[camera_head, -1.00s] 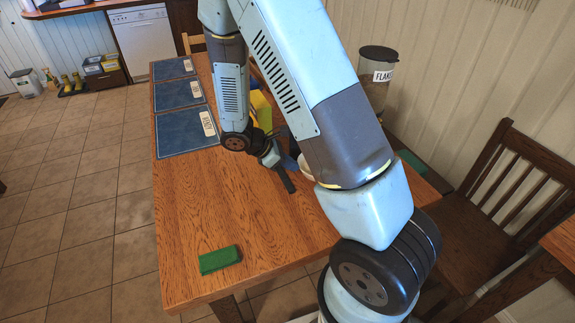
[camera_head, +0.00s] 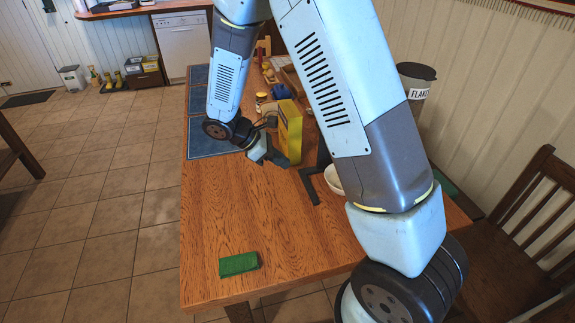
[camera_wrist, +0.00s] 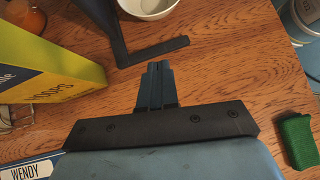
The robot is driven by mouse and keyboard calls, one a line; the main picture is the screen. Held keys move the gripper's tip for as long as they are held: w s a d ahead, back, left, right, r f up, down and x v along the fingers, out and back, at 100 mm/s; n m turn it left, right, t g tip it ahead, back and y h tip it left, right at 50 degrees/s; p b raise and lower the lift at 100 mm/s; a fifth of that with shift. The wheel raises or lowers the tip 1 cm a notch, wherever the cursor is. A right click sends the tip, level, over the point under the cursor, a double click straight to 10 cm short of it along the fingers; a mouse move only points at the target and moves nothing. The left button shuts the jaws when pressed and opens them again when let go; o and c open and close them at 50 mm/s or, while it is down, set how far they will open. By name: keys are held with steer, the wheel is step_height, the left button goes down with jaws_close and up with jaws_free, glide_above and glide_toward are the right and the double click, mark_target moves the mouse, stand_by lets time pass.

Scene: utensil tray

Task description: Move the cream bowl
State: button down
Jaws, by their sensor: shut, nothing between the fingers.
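The cream bowl (camera_head: 333,179) stands on the wooden table, partly hidden behind my arm in the head view. In the wrist view only the near part of the bowl (camera_wrist: 150,8) shows, at the top edge. My gripper (camera_head: 283,160) is above the table, left of the bowl and apart from it. In the wrist view my gripper (camera_wrist: 157,68) has its fingers together with nothing between them. A black stand (camera_head: 309,188) with a flat foot lies between my gripper and the bowl; its foot (camera_wrist: 158,50) lies just beyond the fingertips.
A yellow cereal box (camera_head: 290,131) stands just behind my gripper. A green block (camera_head: 239,264) lies near the table's front edge. Blue placemats (camera_head: 200,137) line the left edge, and small items crowd the back.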

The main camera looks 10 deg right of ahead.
steer(key=c, duration=1.9)
jaws_free()
steer(key=o, duration=0.3)
steer(key=shift+d+r, duration=0.15)
steer(key=shift+r, duration=0.2)
steer(key=o, duration=0.4)
steer(key=d+r+m, duration=0.1)
steer(key=r, duration=0.1)
steer(key=s+d+r+m+y, duration=0.1)
steer(key=r, duration=0.1)
steer(key=d+r+m+y, duration=0.1)
steer(key=r, duration=0.2)
steer(key=shift+s+m, duration=0.3)
steer(key=shift+s, duration=0.1)
steer(key=s+d+r+m+t+y, duration=0.2)
steer(key=s+r+m, duration=0.2)
steer(key=s+r, duration=0.2)
steer(key=s+d+r+m+t+y, duration=0.2)
steer(key=s+d+r+m, duration=0.1)
steer(key=s+r, duration=0.3)
steer(key=s+d+r+m+t+y, duration=0.2)
steer(key=s+d+r+m+y, duration=0.1)
steer(key=s+r+m, duration=0.3)
step_height(320, 180, up, 2)
steer(key=shift+s+d+r+t, duration=0.15)
steer(key=shift+r+t, duration=0.05)
steer(key=shift+t, duration=0.1)
